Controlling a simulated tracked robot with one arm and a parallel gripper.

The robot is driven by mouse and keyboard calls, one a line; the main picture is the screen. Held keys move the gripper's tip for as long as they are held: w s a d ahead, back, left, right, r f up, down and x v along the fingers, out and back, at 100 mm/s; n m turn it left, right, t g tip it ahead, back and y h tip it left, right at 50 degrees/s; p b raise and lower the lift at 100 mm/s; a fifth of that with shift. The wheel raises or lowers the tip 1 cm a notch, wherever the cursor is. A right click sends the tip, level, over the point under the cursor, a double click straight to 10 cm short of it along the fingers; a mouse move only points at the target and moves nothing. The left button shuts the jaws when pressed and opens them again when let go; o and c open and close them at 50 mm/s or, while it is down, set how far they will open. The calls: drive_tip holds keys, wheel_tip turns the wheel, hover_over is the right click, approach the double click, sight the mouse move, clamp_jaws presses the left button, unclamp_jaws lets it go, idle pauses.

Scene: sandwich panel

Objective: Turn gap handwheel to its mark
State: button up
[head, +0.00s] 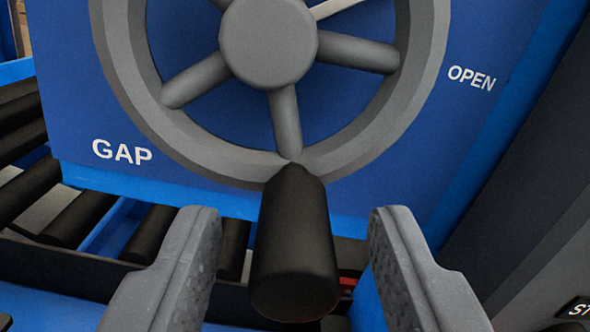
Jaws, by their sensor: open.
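The gap handwheel (268,45) is a grey spoked wheel on a blue panel (205,198) lettered GAP at the lower left and OPEN at the right. Its top is cut off by the frame. A black handle knob (294,240) sticks out from the rim at the bottom, toward me. A pale line (335,8) shows at the top, right of the hub; I cannot tell whether it is the mark. My gripper (292,225) is open, with one finger on each side of the knob. Gaps show between the knob and both fingers.
Black rollers (70,220) in a blue frame lie to the left and below the panel. A dark grey surface (520,180) rises close on the right. A black label (575,308) with cut-off lettering is at the lower right.

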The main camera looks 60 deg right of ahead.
sight(215, 175)
drive_tip(key=shift+w+d+f, duration=0.1)
drive_tip(key=shift+w+d, duration=0.25)
drive_tip(key=shift+d, duration=0.1)
clamp_jaws()
drive_tip(key=m+b, duration=0.1)
drive_tip(key=w+a+m+b, duration=0.1)
drive_tip(key=m, duration=0.1)
drive_tip(key=m+b, duration=0.1)
drive_tip(key=shift+w+a+f+b, duration=0.2)
drive_tip(key=shift+w+b, duration=0.1)
drive_tip(key=shift+b, duration=0.1)
drive_tip(key=shift+w+a+r+m+b, duration=0.1)
drive_tip(key=shift+w+a+m+b, duration=0.1)
drive_tip(key=shift+m+b, duration=0.35)
drive_tip(key=shift+w+a+m+b, duration=0.1)
drive_tip(key=shift+w+m+b, duration=0.15)
drive_tip(key=shift+m, duration=0.6)
